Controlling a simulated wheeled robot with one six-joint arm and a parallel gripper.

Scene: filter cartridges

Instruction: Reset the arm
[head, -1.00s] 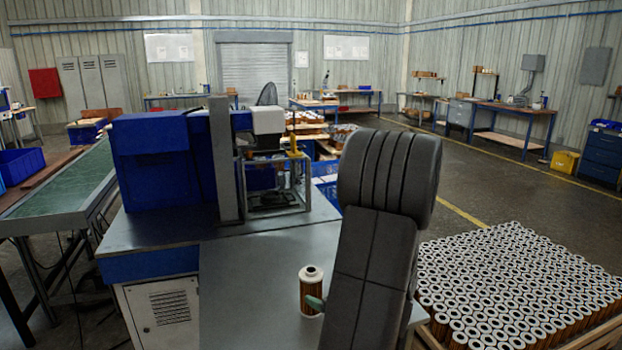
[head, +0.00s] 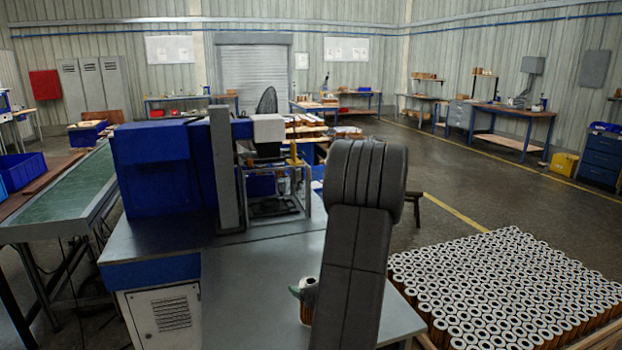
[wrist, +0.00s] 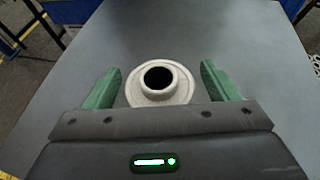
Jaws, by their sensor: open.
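A single filter cartridge (head: 305,312) with a pale cap and brown body stands upright on the grey bench top. My arm hides part of it in the head view. In the wrist view, the cap (wrist: 160,92) with its dark round hole sits between the two green fingers. My gripper (wrist: 159,80) is open, with a visible gap on each side of the cap. In the head view only one green fingertip shows beside the cartridge; the rest of the gripper is hidden behind my arm.
A blue and grey press machine (head: 155,170) stands at the back of the bench. A crate of many cartridges (head: 500,290) stands to the right, below the bench. A green conveyor (head: 60,200) runs on the left. The bench around the cartridge is clear.

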